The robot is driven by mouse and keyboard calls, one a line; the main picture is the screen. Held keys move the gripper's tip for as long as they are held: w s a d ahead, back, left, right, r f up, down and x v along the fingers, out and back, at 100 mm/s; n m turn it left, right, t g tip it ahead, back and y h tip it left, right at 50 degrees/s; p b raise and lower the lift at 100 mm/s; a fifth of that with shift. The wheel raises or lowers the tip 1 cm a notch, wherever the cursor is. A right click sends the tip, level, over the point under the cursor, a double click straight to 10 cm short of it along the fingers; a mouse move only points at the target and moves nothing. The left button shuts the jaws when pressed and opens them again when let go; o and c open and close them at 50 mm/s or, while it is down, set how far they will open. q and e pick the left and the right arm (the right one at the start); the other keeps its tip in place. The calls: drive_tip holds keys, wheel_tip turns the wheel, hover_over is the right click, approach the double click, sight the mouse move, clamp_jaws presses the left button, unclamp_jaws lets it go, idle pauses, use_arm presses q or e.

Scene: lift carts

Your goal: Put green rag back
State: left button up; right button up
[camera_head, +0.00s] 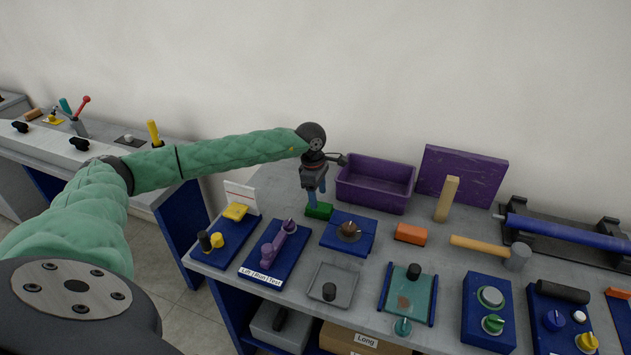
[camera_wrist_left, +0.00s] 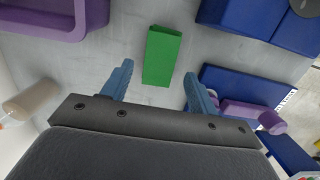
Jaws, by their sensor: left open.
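The green rag (camera_head: 319,210) is a small green block shape on the grey table, left of the purple bin. In the left wrist view the green rag (camera_wrist_left: 162,56) lies ahead of and between the two blue fingers. My left gripper (camera_head: 316,198) points down just above and beside the rag; its fingers also show in the left wrist view (camera_wrist_left: 160,88). It is open and empty, with clear table between its fingertips. My right gripper is in neither view.
A purple bin (camera_head: 375,187) stands behind and right of the rag. A blue box with a brown knob (camera_head: 348,232) is close in front. A purple-handled lever panel (camera_head: 275,252) is front left.

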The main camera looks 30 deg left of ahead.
use_arm(q)
wheel_tip(320, 180, up, 6)
drive_tip(key=b, duration=0.1)
drive_tip(key=shift+a+b, duration=0.35)
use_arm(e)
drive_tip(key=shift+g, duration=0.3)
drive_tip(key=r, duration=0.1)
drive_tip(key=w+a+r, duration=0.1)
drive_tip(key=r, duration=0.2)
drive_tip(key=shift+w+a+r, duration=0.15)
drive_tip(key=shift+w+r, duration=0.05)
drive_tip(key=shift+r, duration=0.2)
use_arm(q)
drive_tip(key=shift+s, duration=0.1)
